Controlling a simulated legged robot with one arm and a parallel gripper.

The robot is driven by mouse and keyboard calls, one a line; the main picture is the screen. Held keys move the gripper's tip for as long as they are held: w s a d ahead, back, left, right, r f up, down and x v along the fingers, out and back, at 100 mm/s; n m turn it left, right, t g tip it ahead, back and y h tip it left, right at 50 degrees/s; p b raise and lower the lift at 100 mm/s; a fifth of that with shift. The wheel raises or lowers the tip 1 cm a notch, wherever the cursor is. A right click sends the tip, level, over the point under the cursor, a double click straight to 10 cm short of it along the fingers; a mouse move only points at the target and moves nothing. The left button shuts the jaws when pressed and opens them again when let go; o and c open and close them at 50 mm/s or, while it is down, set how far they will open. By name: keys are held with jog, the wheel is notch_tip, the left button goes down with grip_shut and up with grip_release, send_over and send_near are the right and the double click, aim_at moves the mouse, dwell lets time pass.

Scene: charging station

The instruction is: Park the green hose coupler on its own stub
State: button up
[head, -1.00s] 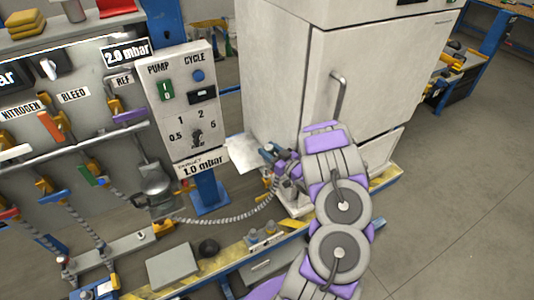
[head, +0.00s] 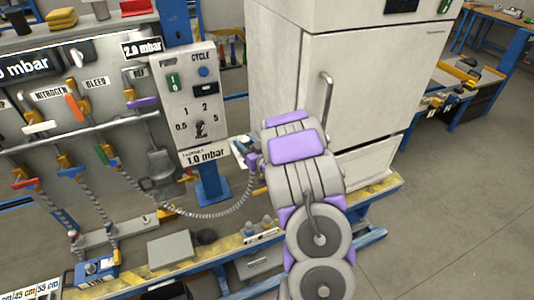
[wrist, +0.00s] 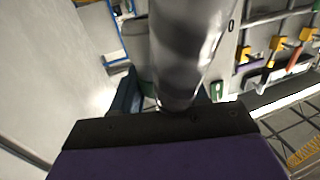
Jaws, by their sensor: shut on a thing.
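My gripper (head: 243,152) is in front of the pump control post, left of the white cabinet. It is shut, and a grey ribbed hose (head: 222,213) runs from the lower left up to it. In the wrist view a thick grey cylinder (wrist: 185,45), apparently the hose, fills the middle close to the camera. My arm hides much of the gripper in the head view. I cannot make out which stub belongs to the coupler.
The control post (head: 190,105) stands behind the gripper. The white cabinet (head: 370,90) is close on the right. A yellow-edged bench (head: 180,268) runs below. Open floor lies right.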

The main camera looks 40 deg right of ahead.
jog(key=w+a+r, duration=0.4)
jog(key=a+r, duration=0.2)
jog(key=a, duration=0.4)
jog(key=w+a+r, duration=0.4)
jog(key=a+r, duration=0.2)
jog(key=a, duration=0.3)
jog(key=w+a+r+y, duration=0.1)
jog(key=w+a+r, duration=0.3)
jog(key=a, duration=0.6)
jog(key=shift+w+a+r+n, duration=0.15)
jog(key=shift+a+r+n, duration=0.2)
jog(key=shift+r, duration=0.55)
jog(key=shift+a, duration=0.1)
